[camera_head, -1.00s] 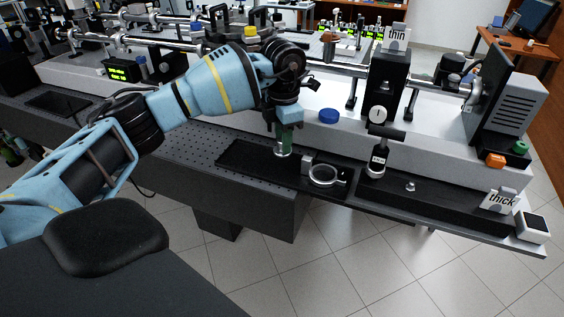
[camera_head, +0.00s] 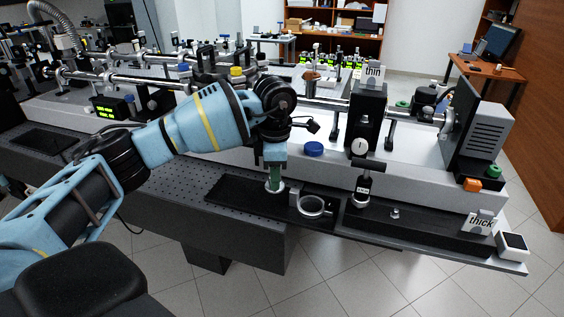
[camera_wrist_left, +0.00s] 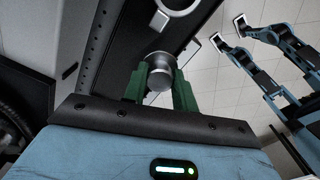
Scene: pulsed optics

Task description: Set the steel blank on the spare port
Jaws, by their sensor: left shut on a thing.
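My left gripper (camera_head: 275,172) points down with green fingers shut on the steel blank (camera_head: 274,186), a short shiny cylinder. In the left wrist view the steel blank (camera_wrist_left: 159,66) sits between both green fingers (camera_wrist_left: 160,85). It is over or on a long black tray (camera_head: 225,192); I cannot tell whether it touches. A metal ring holder (camera_head: 312,206) stands just right of the blank, apart from it. I cannot tell which fitting is the spare port. My right gripper does not show in the head view.
A black post with a gauge (camera_head: 362,180) stands behind. A blue cap (camera_head: 314,149) lies on the grey ledge.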

